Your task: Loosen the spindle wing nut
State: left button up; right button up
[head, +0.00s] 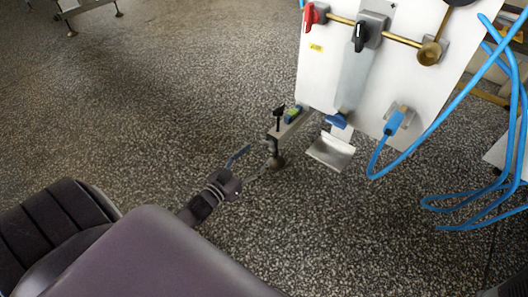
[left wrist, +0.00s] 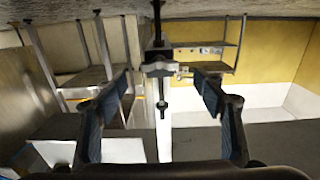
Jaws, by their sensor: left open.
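A grey piece with two side lugs, apparently the spindle wing nut (left wrist: 158,67), sits on an upright dark spindle (left wrist: 162,92) in the left wrist view. In the head view, a grey bracket (head: 290,127) carries a black T-shaped piece (head: 279,115) on top and the spindle's foot (head: 276,161) below. I cannot make out the wing nut clearly there. My left gripper (head: 254,164) is open just left of the foot. In the left wrist view its blue-padded fingers (left wrist: 162,84) stand apart to either side of the spindle, with nothing between the pads in contact. My right gripper is not in view.
A white panel (head: 390,60) with a red handle (head: 311,16), black handle (head: 361,37) and brass pipe stands beyond the bracket. A bent metal plate (head: 331,151) sits below it. Blue hoses (head: 450,112) loop at right.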

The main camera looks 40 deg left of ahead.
aim_at(265, 147)
pick_arm(q)
jog(key=w+b, duration=0.1)
jog(key=w, duration=0.2)
jog(key=shift+w+d+f+b, duration=0.1)
jog(key=shift+w+d+b, duration=0.1)
jog(key=shift+w+b, duration=0.2)
jog(key=shift+w, duration=0.4)
jog(key=shift+c, duration=0.5)
jog(key=c, duration=1.1)
